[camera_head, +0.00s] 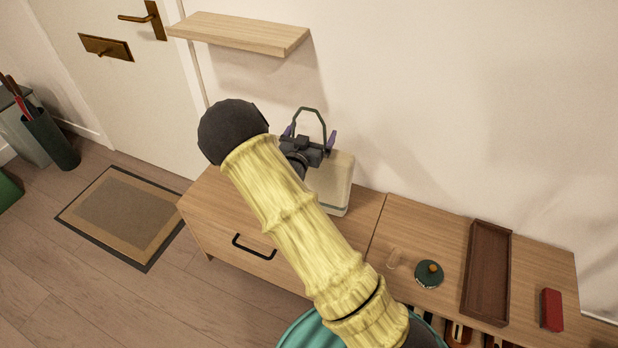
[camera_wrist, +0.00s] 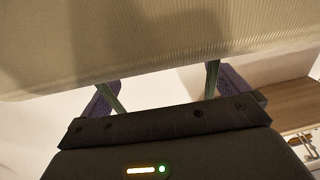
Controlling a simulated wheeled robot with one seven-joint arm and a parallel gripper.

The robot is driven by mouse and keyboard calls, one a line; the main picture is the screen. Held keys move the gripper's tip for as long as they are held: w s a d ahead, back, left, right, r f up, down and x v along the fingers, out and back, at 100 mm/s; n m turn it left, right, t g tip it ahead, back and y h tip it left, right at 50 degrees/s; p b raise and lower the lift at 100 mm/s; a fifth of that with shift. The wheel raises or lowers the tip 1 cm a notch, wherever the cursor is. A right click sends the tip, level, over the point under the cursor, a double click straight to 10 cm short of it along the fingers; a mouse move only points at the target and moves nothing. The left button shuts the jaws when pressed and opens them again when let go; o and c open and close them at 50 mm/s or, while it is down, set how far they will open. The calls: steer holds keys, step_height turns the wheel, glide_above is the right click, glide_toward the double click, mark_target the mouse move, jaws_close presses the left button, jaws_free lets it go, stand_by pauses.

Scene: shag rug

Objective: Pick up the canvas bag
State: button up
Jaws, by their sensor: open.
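The canvas bag (camera_head: 335,185) is cream with a green handle (camera_head: 311,110). It stands upright on the wooden cabinet against the wall, its left part hidden behind my arm. My gripper (camera_head: 310,136) is at the handle, above the bag's body, with its purple fingers spread. In the wrist view the bag's pale cloth (camera_wrist: 150,45) fills the top. The two green straps run between my open fingers (camera_wrist: 170,92), each strap close to one finger. I cannot tell whether they touch.
The cabinet top (camera_head: 365,215) also holds a dark green round object (camera_head: 429,274), a brown wooden tray (camera_head: 487,270) and a red block (camera_head: 551,310) to the right. A wall shelf (camera_head: 240,33) hangs above and left of the bag. A doormat (camera_head: 125,215) lies on the floor.

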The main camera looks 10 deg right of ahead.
mark_target(309, 109)
steer(key=shift+c, duration=0.4)
steer(key=c, duration=1.1)
steer(key=shift+s+a, duration=0.1)
step_height(309, 109, up, 10)
steer(key=shift+p, duration=0.95)
